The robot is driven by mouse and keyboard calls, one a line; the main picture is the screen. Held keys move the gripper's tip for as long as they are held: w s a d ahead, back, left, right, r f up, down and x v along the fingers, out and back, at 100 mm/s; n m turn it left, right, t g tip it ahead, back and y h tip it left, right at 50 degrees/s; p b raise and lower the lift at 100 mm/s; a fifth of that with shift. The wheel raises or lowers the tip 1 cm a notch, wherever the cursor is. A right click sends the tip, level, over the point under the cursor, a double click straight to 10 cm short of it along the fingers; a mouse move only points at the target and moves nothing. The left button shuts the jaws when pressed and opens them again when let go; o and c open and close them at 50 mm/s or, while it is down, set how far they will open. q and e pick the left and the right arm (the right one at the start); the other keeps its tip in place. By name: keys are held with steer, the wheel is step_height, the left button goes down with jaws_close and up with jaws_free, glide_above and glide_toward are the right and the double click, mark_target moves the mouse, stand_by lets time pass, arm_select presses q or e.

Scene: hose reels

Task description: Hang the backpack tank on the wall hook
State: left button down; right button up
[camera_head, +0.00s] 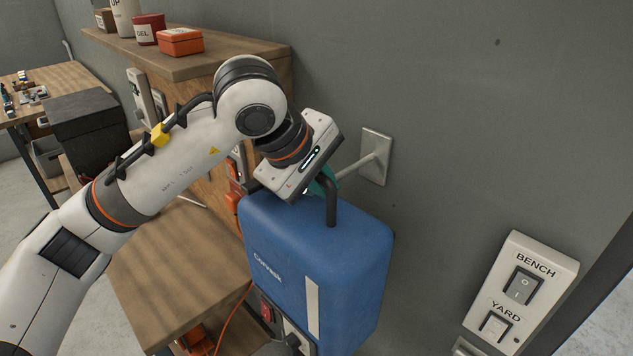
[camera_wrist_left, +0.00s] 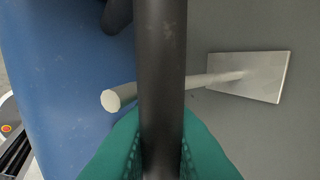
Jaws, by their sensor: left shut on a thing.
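The blue backpack tank (camera_head: 320,262) hangs upright from my left gripper (camera_head: 325,186) in front of the grey wall. The gripper's green fingers are shut on the tank's dark top handle (camera_head: 332,208). The handle crosses the middle of the left wrist view (camera_wrist_left: 162,80), between the green fingertips (camera_wrist_left: 160,150). The wall hook is a pale peg (camera_head: 358,166) on a square plate (camera_head: 377,157), just right of the gripper. In the left wrist view the peg's round end (camera_wrist_left: 111,100) shows left of the handle, and its plate (camera_wrist_left: 250,77) right of it. Whether peg and handle touch, I cannot tell. My right gripper is not in view.
A switch panel (camera_head: 542,262) marked BENCH and YARD is on the wall at the right. A wooden shelf (camera_head: 215,58) with a red tin (camera_head: 148,29) and an orange box (camera_head: 181,41) is at the upper left. A lower wooden top (camera_head: 178,270) lies left of the tank.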

arm_select(q)
steer(key=shift+w+d+r+p, duration=0.25)
steer(key=shift+w+d+p, duration=0.35)
steer(key=shift+w+d, duration=0.35)
steer(key=shift+w+d+f+b, duration=0.1)
steer(key=shift+f+b, duration=0.95)
steer(key=shift+b, duration=0.1)
steer(key=shift+f, duration=0.1)
